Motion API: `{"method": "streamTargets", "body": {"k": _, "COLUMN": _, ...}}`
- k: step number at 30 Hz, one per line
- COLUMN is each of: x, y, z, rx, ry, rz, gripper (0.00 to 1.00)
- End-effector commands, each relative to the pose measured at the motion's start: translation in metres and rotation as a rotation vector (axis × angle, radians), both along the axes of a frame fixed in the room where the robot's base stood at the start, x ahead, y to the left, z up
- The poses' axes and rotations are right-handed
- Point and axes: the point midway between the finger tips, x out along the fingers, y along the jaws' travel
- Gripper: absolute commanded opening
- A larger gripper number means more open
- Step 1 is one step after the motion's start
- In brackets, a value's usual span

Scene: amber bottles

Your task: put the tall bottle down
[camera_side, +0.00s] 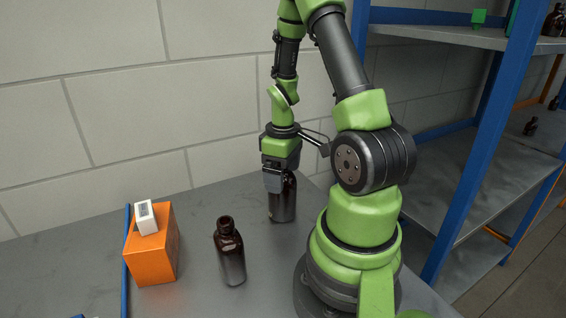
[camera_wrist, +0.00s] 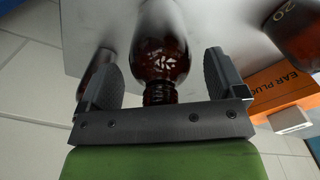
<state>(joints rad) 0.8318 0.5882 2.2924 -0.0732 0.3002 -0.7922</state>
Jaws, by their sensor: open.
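A dark amber bottle (camera_side: 284,203) stands upright on the grey table below my gripper (camera_side: 273,183) in the side view. Its neck is hidden by the gripper. In the wrist view this bottle (camera_wrist: 161,42) lies between the two fingers of my gripper (camera_wrist: 163,72), with visible space beside its neck on both sides. The gripper is open around it. A second amber bottle (camera_side: 231,256) stands upright nearer the side camera, apart from the gripper. I cannot tell from these views which is taller.
An orange box (camera_side: 152,252) with a small white box (camera_side: 146,217) on top stands at the left. In the wrist view another dark bottle (camera_wrist: 94,72) shows partly behind the left finger. A blue shelf rack (camera_side: 480,150) is at the right. The table's back left is clear.

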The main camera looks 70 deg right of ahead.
Motion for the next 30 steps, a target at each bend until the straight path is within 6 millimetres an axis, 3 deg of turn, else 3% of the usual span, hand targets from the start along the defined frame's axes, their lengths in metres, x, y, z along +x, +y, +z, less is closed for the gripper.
{"method": "streamTargets", "body": {"k": 5, "x": 0.001, "y": -0.001, "z": 0.018, "rx": -0.006, "ry": -0.004, "rz": 0.0, "gripper": 0.89}}
{"method": "streamTargets", "body": {"k": 18, "x": 0.001, "y": -0.001, "z": 0.103, "rx": -0.006, "ry": -0.005, "rz": 0.001, "gripper": 0.89}}
{"method": "streamTargets", "body": {"k": 24, "x": 0.001, "y": 0.001, "z": 0.12, "rx": -0.004, "ry": -0.005, "rz": 0.001, "gripper": 0.89}}
{"method": "streamTargets", "body": {"k": 28, "x": 0.01, "y": 0.02, "z": 0.137, "rx": -0.029, "ry": -0.055, "rz": -0.013, "gripper": 0.89}}
{"method": "streamTargets", "body": {"k": 30, "x": 0.019, "y": 0.043, "z": 0.152, "rx": -0.049, "ry": -0.12, "rz": -0.032, "gripper": 0.89}}
